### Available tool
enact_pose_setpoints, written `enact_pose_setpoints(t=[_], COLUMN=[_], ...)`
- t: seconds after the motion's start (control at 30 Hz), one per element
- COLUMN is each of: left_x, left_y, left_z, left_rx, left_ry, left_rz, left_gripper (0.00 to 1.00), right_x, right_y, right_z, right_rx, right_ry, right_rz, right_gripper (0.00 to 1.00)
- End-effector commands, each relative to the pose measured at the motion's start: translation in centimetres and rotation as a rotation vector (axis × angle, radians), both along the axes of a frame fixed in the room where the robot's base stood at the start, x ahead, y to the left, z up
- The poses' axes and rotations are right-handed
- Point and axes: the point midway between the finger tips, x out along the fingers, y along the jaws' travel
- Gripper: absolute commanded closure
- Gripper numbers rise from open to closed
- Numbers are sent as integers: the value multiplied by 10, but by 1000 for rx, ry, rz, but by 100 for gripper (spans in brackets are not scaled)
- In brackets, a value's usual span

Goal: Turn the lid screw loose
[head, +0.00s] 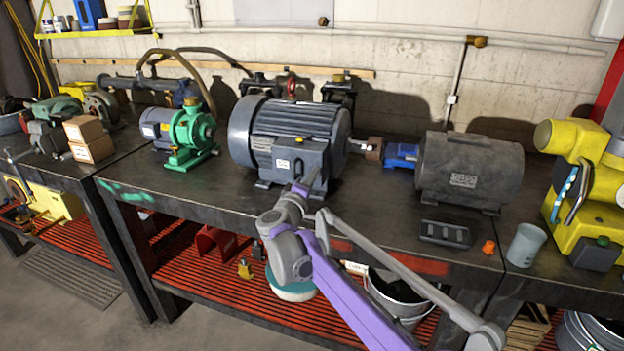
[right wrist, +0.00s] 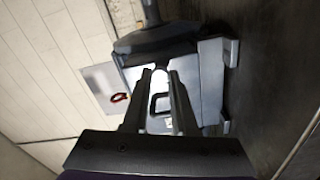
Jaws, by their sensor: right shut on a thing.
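The large blue-grey motor (head: 290,125) stands on the middle workbench with a terminal box (head: 287,165) on its front. A small white label (head: 283,164) is on the box. My right gripper (head: 304,185) is at the box's front right, its tips against the lid side. In the right wrist view, the two fingers (right wrist: 160,76) close on a small pale piece (right wrist: 160,75), which looks like the lid screw; the fingers hide most of it. My left gripper is not in view.
A green pump (head: 190,135) stands left of the motor. A coupling (head: 372,148) and a dark grey motor (head: 470,168) stand to the right. A black tray (head: 445,234), an orange cap (head: 488,247) and a grey cup (head: 525,245) are near the front edge. The bench front between pump and tray is mostly clear.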

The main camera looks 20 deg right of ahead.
Motion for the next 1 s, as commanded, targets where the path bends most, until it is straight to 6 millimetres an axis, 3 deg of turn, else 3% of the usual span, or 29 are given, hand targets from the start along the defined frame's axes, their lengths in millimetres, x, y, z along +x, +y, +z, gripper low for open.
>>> enact_pose_setpoints(t=[0.63,0.67,0.8,0.83,1.0], left_x=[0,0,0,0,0], left_y=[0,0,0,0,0], left_z=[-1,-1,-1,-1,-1], left_rx=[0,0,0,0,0], left_ry=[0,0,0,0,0], left_rz=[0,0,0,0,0], left_gripper=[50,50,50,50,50], right_x=[0,0,0,0,0], right_y=[-3,-3,-3,-2,-1], right_z=[2,2,2,2,1], right_rx=[-50,-50,-49,-48,-46], right_ry=[28,28,28,29,28], right_rz=[-6,-6,-4,-4,-3], right_gripper=[100,73,47,44,44])
